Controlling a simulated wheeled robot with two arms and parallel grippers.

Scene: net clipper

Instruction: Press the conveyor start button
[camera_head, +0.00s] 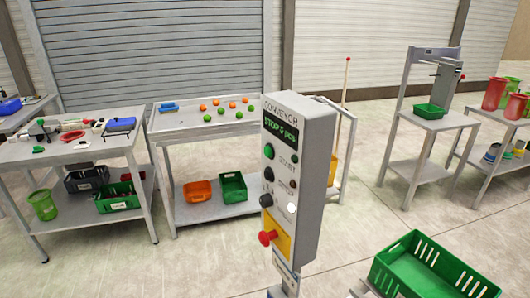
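The grey conveyor control box (314,165) stands upright on a post in the middle of the view, its labelled face turned to the left. A green display (280,131) near its top appears to read "STOP" and "pcs". Below it a round green button (268,151) sits beside a label that appears to read "START". Nothing touches this button. A black button (269,174), a black knob (266,200) and a red mushroom button (267,238) on a yellow plate follow downward. Neither of my grippers shows.
A green crate (428,272) is at the lower right, close to the box. Behind are a table with orange and green balls (233,104), a cluttered bench (98,143) at left and a grey stand (437,125) at right. Open floor (190,265) lies left of the box.

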